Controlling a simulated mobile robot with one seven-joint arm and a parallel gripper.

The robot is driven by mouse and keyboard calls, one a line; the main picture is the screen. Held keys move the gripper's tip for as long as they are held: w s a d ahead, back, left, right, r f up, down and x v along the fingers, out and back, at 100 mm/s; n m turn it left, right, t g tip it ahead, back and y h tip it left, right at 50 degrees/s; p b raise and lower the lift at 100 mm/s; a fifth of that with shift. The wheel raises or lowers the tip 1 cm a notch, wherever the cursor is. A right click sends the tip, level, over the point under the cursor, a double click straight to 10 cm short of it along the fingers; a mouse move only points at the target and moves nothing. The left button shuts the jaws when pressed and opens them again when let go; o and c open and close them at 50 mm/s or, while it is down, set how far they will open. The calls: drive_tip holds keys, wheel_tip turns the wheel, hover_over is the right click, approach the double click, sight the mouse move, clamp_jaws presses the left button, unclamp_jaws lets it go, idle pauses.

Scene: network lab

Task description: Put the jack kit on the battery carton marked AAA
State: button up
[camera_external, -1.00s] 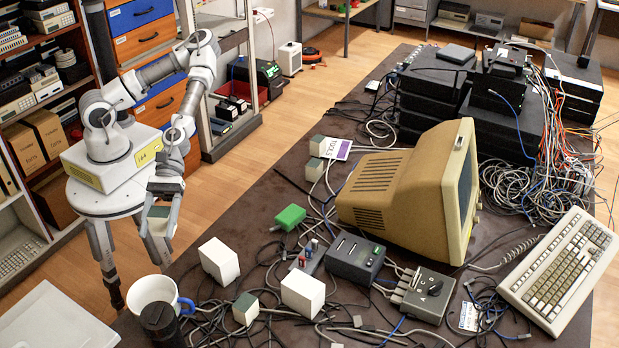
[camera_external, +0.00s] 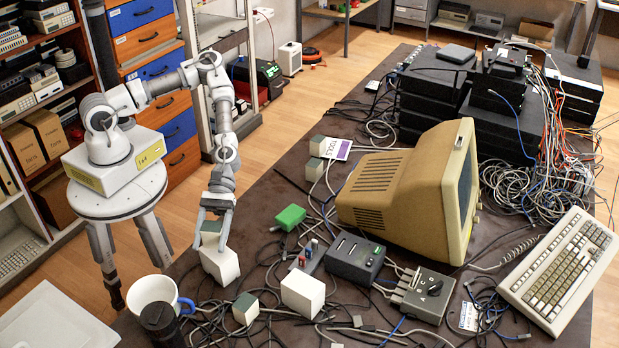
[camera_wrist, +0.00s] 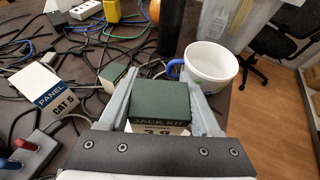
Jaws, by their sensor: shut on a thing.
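My gripper (camera_external: 216,220) is shut on the jack kit (camera_wrist: 160,94), a small box with a dark green top and its name printed on it. The fingers clasp its two sides in the wrist view. In the external view the jack kit (camera_external: 210,228) is at the top of a white carton (camera_external: 220,265), partly behind the fingers. A strip of white with dark print (camera_wrist: 158,129) shows below the jack kit in the wrist view. Its marking is mostly hidden, so I cannot read AAA. I cannot tell whether the jack kit touches the carton.
Another white carton marked PANEL CAT 5 (camera_wrist: 50,98) and a small green-topped box (camera_wrist: 112,76) stand nearby among loose cables. A white mug (camera_wrist: 208,66) and a dark cylinder (camera_wrist: 172,25) are close by. A green block (camera_external: 291,216) and a beige monitor (camera_external: 385,195) are farther right.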

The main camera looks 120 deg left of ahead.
sight(212, 245)
drive_tip(key=shift+f, duration=1.3)
drive_tip(key=shift+f, duration=0.2)
drive_tip(key=o, duration=1.5)
drive_tip(key=shift+c, duration=0.2)
drive_tip(key=shift+r, duration=0.15)
